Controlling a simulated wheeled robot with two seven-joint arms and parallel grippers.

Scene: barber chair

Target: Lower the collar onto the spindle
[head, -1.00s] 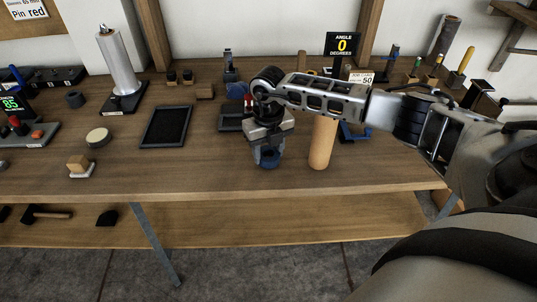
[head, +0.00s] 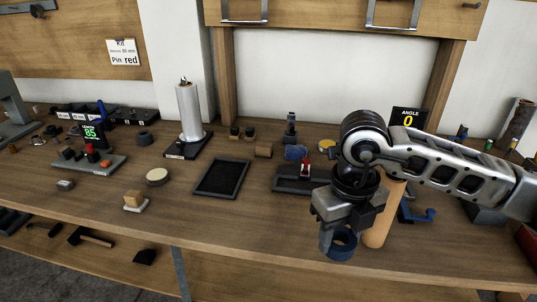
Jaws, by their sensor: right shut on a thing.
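My right gripper (head: 341,229) is shut on a dark blue ring-shaped collar (head: 341,246). It holds the collar above the front part of the bench, with the ring's opening partly in sight. A tall silver column (head: 189,110) with a small pin on top stands upright on a dark base (head: 189,146) at the back left; it looks like the spindle. The collar is well to the right of this column and nearer to me, apart from it. My left gripper is not in view.
A tan wooden cylinder (head: 381,222) stands close behind my right gripper, partly hidden. A dark tray (head: 221,178) lies on the bench (head: 250,228) between column and gripper. A red-tipped fixture (head: 305,168) stands behind. A block (head: 134,199) and a round pad (head: 157,176) sit left.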

